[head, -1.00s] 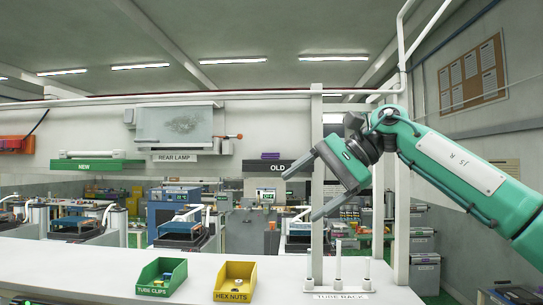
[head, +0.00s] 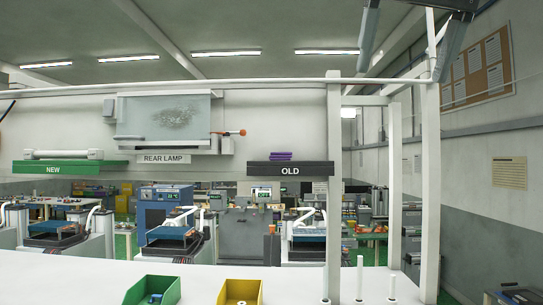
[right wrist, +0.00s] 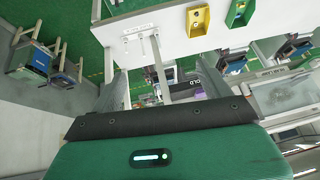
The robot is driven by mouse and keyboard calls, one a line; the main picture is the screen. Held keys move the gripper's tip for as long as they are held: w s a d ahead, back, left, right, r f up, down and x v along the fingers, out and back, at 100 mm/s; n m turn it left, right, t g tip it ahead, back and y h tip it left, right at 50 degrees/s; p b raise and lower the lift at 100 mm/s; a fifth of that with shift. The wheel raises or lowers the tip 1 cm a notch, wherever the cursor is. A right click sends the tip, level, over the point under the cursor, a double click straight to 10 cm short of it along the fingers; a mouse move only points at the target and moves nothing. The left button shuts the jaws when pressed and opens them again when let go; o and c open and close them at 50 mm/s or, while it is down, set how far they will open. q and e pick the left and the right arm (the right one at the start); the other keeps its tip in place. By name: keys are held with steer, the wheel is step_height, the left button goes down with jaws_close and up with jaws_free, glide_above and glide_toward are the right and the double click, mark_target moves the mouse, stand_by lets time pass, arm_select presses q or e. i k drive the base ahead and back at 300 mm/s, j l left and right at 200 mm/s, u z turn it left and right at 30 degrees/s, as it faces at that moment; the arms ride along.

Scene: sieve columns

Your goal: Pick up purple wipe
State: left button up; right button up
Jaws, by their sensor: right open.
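The purple wipe (head: 281,156) lies folded in a small stack on top of the dark shelf marked OLD (head: 310,168), on the back wall right of centre. In the right wrist view a small purple patch (right wrist: 200,93) shows beside the OLD label, partly covered by my gripper. My right gripper (head: 402,74) is at the top right of the head view, above and to the right of the wipe, with its fingers apart and pointing down. It is empty and not touching the wipe. My left gripper is not in view.
White posts (head: 335,190) and a horizontal rail (head: 230,84) frame the bench. The white counter (head: 60,275) holds a green bin (head: 152,291), a yellow bin (head: 239,292) and short upright pegs. A green NEW shelf (head: 100,168) is at the left.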

mark_target(275, 156)
steer(key=i+j, duration=0.45)
steer(key=i, duration=0.2)
steer(key=i+j, duration=0.45)
steer(key=i, duration=0.2)
